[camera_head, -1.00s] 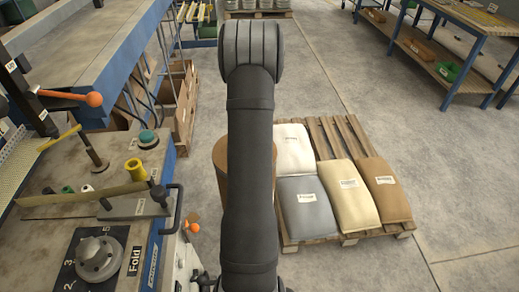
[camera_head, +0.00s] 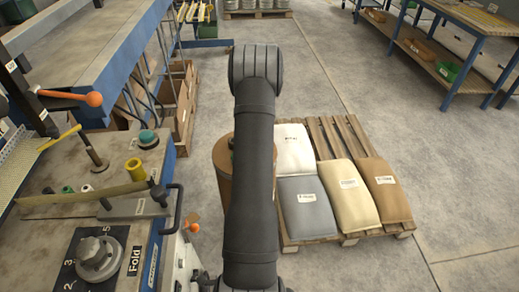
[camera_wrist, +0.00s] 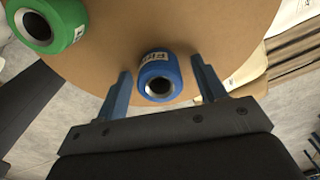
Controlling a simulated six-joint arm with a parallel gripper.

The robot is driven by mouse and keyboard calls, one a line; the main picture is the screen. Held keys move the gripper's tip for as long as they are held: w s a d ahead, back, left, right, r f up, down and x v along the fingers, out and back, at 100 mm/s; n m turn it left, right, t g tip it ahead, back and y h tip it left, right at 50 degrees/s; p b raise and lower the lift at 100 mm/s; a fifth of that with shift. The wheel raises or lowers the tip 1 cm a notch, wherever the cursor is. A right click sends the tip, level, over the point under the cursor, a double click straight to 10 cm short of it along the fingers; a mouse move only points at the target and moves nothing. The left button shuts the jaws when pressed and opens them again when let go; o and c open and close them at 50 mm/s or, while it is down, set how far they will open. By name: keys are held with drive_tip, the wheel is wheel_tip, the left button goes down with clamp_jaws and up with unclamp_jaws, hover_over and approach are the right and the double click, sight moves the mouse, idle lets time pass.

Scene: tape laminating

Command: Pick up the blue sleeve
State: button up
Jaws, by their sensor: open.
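The blue sleeve (camera_wrist: 160,76) is a short blue ring with a pale label and a dark hollow centre. In the wrist view it sits on a round brown drum top (camera_wrist: 200,25), near its edge. My gripper (camera_wrist: 160,85) is open, with one finger on each side of the blue sleeve. I see a gap between each finger and the sleeve, and I cannot tell the height of the fingers over it. In the head view my arm hides the gripper and the blue sleeve.
A green sleeve (camera_wrist: 48,22) sits on the same drum top, left of the blue one. In the head view the brown drum (camera_head: 223,165) stands between the machine bench (camera_head: 110,215) and a pallet (camera_head: 345,130) with several sacks.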

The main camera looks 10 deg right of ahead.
drive_tip(key=c, duration=1.1)
drive_tip(key=shift+r, duration=0.5)
drive_tip(key=r, duration=0.2)
drive_tip(key=d+r, duration=0.1)
drive_tip(key=r, duration=0.1)
drive_tip(key=shift+s, duration=0.25)
drive_tip(key=s+d+r, duration=0.4)
drive_tip(key=d, duration=0.1)
drive_tip(key=s+d+r, duration=0.2)
drive_tip(key=d, duration=0.1)
drive_tip(key=shift+s+d, duration=0.1)
drive_tip(key=shift+s, duration=0.25)
